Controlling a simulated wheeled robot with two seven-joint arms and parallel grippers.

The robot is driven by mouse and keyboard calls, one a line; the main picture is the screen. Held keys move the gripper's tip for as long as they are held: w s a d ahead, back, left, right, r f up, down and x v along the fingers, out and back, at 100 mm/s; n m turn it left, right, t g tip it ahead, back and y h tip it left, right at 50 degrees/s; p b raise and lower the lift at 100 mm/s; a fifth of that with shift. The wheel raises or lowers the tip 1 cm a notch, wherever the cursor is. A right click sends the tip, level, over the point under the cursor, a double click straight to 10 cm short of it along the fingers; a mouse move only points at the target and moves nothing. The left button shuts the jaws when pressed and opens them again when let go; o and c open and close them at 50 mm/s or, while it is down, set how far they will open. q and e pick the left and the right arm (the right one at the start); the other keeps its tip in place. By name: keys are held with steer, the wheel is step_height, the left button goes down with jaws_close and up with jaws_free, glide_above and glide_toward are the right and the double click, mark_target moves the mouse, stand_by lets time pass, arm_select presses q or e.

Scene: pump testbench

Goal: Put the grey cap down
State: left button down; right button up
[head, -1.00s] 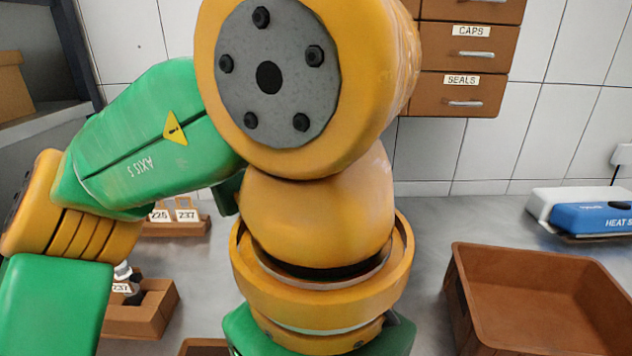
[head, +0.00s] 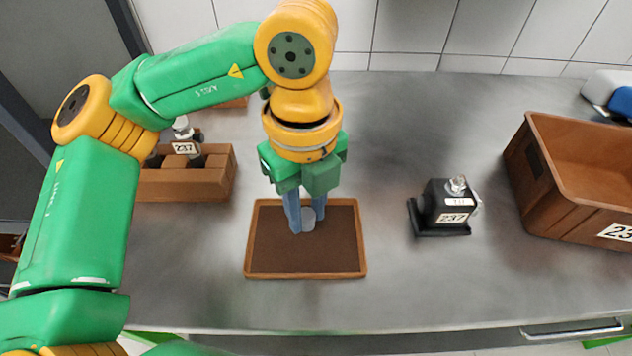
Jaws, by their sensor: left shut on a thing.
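The grey cap (head: 308,217) is a small light grey cylinder between the blue-grey fingers of my left gripper (head: 305,220). The gripper points down and is shut on the cap. It is over the upper middle of a shallow brown tray (head: 270,262) with a dark bottom and a lighter rim. I cannot tell whether the cap touches the tray bottom. The fingers hide part of the cap. My right gripper is not in view.
A black pump unit (head: 442,208) labelled 237 stands right of the tray. A large brown bin (head: 560,205) is at the far right. A wooden rack (head: 190,185) with a 237-labelled part stands at the left. The grey bench is clear around the tray.

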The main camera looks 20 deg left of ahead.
mark_target(305, 212)
arm_select(q)
steer(key=f, duration=0.3)
steer(key=shift+w+a+f, duration=0.15)
steer(key=shift+w+f, duration=0.05)
steer(key=shift+f, duration=0.45)
steer(key=c, duration=0.7)
jaws_free()
steer(key=shift+r, duration=0.1)
steer(key=shift+o, duration=0.2)
steer(key=shift+r, duration=0.1)
steer(key=shift+r+p, duration=0.3)
step_height(305, 212, up, 12)
steer(key=shift+f+p, duration=0.2)
steer(key=shift+p, duration=0.55)
